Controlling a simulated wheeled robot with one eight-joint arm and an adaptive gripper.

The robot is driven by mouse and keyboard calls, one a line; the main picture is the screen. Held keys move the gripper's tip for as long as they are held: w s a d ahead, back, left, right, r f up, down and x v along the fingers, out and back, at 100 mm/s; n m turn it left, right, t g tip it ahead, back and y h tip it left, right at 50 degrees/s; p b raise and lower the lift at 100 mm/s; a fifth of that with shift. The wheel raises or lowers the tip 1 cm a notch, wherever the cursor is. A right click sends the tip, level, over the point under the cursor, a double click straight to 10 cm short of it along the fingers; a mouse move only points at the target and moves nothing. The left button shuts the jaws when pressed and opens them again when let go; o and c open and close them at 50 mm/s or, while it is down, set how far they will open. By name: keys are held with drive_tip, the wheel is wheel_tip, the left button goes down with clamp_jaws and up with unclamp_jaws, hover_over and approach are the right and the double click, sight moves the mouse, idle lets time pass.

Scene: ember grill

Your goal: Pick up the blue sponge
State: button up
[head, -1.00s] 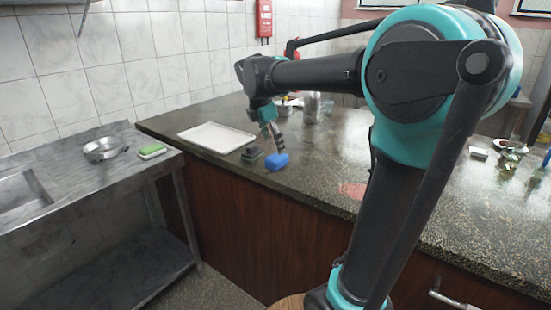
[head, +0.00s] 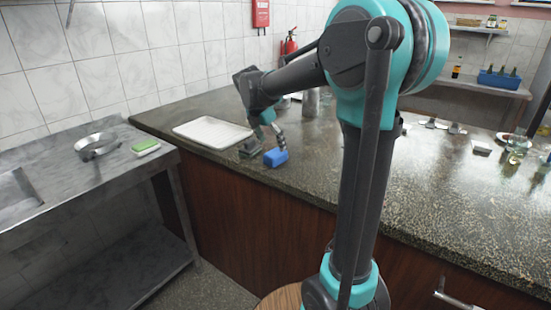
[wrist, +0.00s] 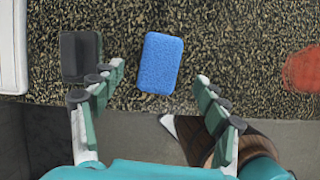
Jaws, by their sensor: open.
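The blue sponge (head: 276,158) lies on the dark speckled counter near its front edge. In the wrist view the sponge (wrist: 160,63) is upright in the picture, between and partly beyond my two fingertips, with a gap on each side. My gripper (head: 273,136) is open and empty, its fingers pointing down close above or behind the sponge in the head view. The wrist view shows my gripper (wrist: 159,74) with both fingers spread. I cannot tell the exact height of the fingertips over the counter.
A dark grey block (head: 251,148) sits just left of the sponge, close to my left finger in the wrist view (wrist: 80,55). A white tray (head: 212,133) lies further left. A green-topped sponge (head: 145,147) and metal bowl (head: 96,147) stand on the steel table.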

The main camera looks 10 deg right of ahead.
sight(274, 153)
drive_tip(key=shift+x, duration=2.85)
drive_tip(key=shift+s+a+f, duration=0.1)
drive_tip(key=shift+s+a, duration=0.05)
drive_tip(key=shift+s, duration=0.05)
drive_tip(key=shift+c, duration=0.6)
drive_tip(key=c, duration=1)
